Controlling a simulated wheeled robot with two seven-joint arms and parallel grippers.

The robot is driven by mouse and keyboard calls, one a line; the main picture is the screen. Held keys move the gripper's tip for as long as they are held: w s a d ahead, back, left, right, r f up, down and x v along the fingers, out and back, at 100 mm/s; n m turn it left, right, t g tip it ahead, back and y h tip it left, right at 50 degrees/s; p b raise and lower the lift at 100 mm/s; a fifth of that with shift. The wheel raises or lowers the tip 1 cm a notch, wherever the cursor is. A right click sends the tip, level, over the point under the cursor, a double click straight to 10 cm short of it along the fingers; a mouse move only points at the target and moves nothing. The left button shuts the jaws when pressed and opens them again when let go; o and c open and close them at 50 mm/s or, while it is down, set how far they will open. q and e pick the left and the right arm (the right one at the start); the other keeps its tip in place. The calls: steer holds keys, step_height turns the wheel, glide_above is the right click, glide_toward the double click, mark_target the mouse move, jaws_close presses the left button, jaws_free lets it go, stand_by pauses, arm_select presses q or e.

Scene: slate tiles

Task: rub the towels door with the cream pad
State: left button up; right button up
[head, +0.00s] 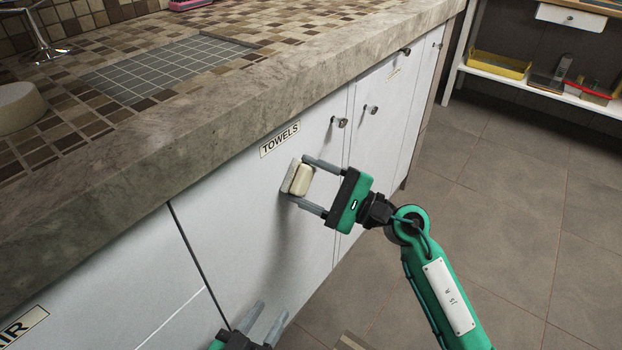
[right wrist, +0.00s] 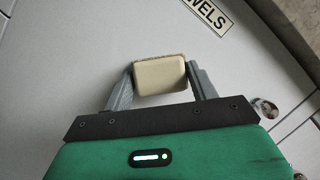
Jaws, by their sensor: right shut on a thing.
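The towels door (head: 250,210) is a pale grey cabinet door with a TOWELS label (head: 280,140) near its top edge. My right gripper (head: 304,184) is shut on the cream pad (head: 302,180), a small block with rounded edges. The pad is at the door's face, below the label; I cannot tell for sure whether it touches. In the right wrist view the pad (right wrist: 160,74) sits between the two grey fingers, with part of the label (right wrist: 208,14) above it. My left gripper (head: 262,322) is low at the bottom of the head view, its fingers apart with nothing between them.
A stone counter (head: 230,95) with a tiled top overhangs the doors. Small knobs (head: 340,122) stick out of the doors right of the label. A round beige object (head: 18,107) stands on the counter at left. A shelf unit (head: 540,90) is at the back right.

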steer(key=s+d, duration=0.1)
steer(key=d, duration=0.1)
steer(key=s+d+b, duration=0.1)
steer(key=s+d, duration=0.1)
steer(key=shift+f, duration=0.1)
steer(key=shift+s+d, duration=0.15)
steer(key=shift+d, duration=0.2)
steer(key=shift+s+d+b, duration=0.9)
steer(key=shift+d+b, duration=0.05)
steer(key=shift+d, duration=0.25)
